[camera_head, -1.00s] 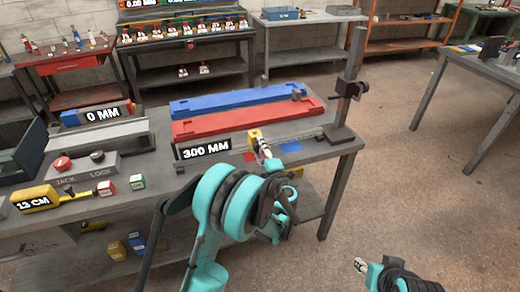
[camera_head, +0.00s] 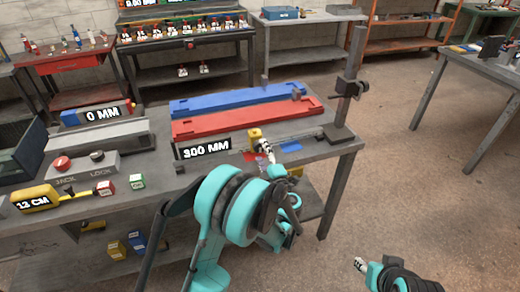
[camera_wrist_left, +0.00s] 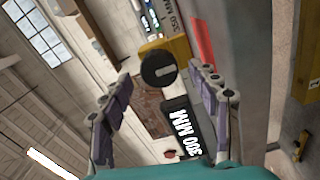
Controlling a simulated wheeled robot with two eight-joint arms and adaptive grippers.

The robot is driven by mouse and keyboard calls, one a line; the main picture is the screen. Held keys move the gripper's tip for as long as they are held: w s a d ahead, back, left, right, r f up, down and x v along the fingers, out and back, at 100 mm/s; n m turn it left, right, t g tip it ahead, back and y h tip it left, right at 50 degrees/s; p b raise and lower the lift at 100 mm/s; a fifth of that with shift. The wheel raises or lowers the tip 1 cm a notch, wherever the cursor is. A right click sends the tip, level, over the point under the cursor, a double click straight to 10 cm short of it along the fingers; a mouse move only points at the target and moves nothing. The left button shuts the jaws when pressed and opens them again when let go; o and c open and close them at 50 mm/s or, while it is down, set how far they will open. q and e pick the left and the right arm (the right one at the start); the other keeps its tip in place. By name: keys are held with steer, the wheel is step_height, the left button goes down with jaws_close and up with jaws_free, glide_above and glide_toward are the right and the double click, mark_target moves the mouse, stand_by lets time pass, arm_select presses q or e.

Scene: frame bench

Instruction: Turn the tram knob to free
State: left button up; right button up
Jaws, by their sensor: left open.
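A black round knob (camera_wrist_left: 158,68) with a pale mark sits on the face of a yellow block (camera_wrist_left: 180,48) in the left wrist view; I take it to be the tram knob. In the head view the yellow block (camera_head: 255,135) stands at the bench's front, right of the 300 MM display (camera_head: 206,149). No lettering for its positions is readable. My left gripper (camera_wrist_left: 160,80) is open, its fingers apart on either side of the knob in that view; no contact shows. In the head view the left gripper (camera_head: 267,154) is just by the block. My right gripper (camera_head: 361,265) is low right, apart from the bench.
A red beam (camera_head: 245,120) and a blue beam (camera_head: 230,101) lie behind the block. An upright post (camera_head: 350,90) stands at the bench's right end. A JACK LOCK box (camera_head: 80,168) and a yellow 13 CM tool (camera_head: 35,199) are at the left.

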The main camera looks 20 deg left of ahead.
arm_select(q)
steer(key=v, duration=0.9)
steer(key=s+d+r+m+t+h, duration=0.1)
steer(key=d+r+m+t+h, duration=0.15)
steer(key=r+m+h, duration=0.5)
steer(key=d+r+m+t+h, duration=0.2)
steer(key=d+r+m+h, duration=0.25)
steer(key=r+m, duration=0.45)
steer(key=s+a+f+m+g, duration=0.2)
steer(key=s+a+f+g, duration=0.1)
steer(key=s, duration=0.5)
steer(key=s+a+f+m+g+y, duration=0.1)
steer(key=s+a+f+m+g, duration=0.1)
steer(key=s+a+f+g, duration=0.2)
steer(key=s+a+f+m+g+y, duration=0.1)
steer(key=s+a+f+g, duration=0.3)
steer(key=s+f, duration=0.4)
steer(key=s+m+g, duration=0.1)
steer(key=s, duration=0.4)
steer(key=shift+a+f, duration=0.2)
steer(key=shift+f, duration=0.2)
